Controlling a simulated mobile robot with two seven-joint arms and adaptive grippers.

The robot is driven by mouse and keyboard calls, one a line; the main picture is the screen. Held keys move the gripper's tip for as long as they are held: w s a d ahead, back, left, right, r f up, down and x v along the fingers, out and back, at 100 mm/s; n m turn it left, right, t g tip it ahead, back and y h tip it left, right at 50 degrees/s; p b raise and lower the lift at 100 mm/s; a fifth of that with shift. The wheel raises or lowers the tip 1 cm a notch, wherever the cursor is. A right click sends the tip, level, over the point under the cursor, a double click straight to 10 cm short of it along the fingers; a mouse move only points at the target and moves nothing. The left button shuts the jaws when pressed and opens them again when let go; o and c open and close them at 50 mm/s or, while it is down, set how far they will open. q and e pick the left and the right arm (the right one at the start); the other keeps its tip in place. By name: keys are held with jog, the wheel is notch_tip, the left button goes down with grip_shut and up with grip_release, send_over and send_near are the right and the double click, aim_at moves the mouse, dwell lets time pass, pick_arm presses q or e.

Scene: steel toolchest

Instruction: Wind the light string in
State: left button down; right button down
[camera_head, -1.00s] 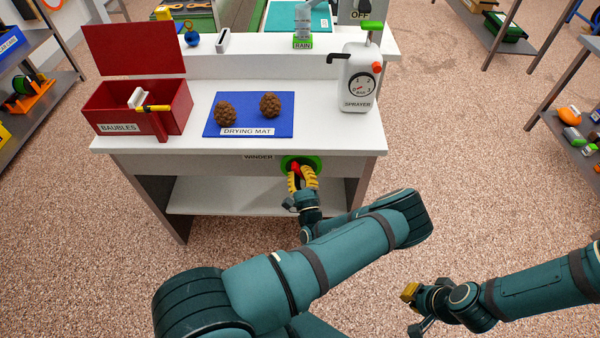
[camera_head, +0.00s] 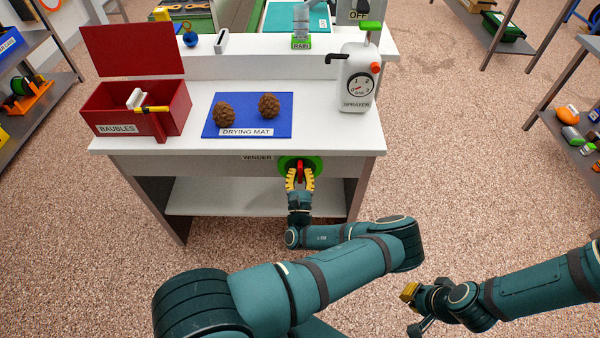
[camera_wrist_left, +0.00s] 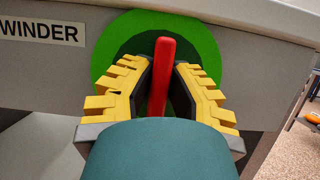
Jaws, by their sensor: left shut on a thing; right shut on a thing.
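The winder is a green round disc (camera_head: 316,162) with a red handle (camera_head: 300,172), set in the bench's front panel beside its label. In the left wrist view the red handle (camera_wrist_left: 162,75) stands nearly upright before the green disc (camera_wrist_left: 112,50). My left gripper (camera_head: 300,179) is shut on the handle, with its yellow fingers on either side of it. My right gripper (camera_head: 410,293) hangs over the floor at the lower right, away from the bench. What it holds cannot be made out. No light string can be made out.
On the bench top (camera_head: 185,100) are a red baubles box (camera_head: 175,125) with its lid up, a blue drying mat (camera_head: 245,103) bearing two brown cones, and a sprayer (camera_head: 354,85). A lower shelf (camera_head: 240,196) lies under the winder. Floor right of the bench is clear.

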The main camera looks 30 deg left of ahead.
pick_arm(q)
jog(key=shift+r, duration=0.1)
dwell(0.3)
jog(key=c, duration=0.9)
grip_release()
jog(key=shift+c, duration=0.2)
jog(key=v, duration=1.2)
